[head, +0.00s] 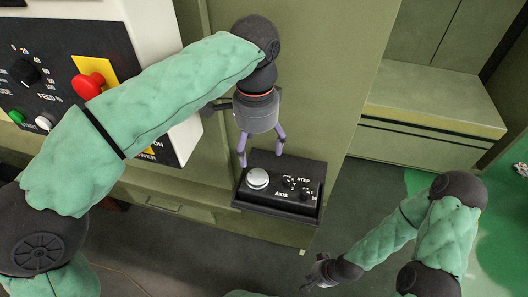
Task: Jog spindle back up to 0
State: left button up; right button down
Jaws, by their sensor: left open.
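The black jog box (260,207) is mounted on the green machine front at the picture's middle. It has a silver round dial (257,179) at its left, and small knobs marked STEP (289,182) and AXIS (306,194) to the right. My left gripper (261,158) points down at the box's back edge, just behind the dial, with its purple fingers spread and nothing between them. The dial looks free of the fingers. My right gripper (316,272) is low, right of the box and away from it; its small fingers are hard to read. No spindle or position readout is identifiable.
At upper left, a control panel (60,60) carries a red emergency button (88,86), a feed knob (25,72), and green and white buttons. My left arm passes in front of it. A green ledge (430,100) stands at right. Open floor lies below the box.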

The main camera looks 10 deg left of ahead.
aim_at(258, 175)
pick_arm(q)
notch_tip(258, 175, down, 11)
jog(key=b, duration=0.4)
jog(key=shift+w+r, duration=0.1)
jog(key=shift+w, duration=0.05)
jog(key=c, duration=1.2)
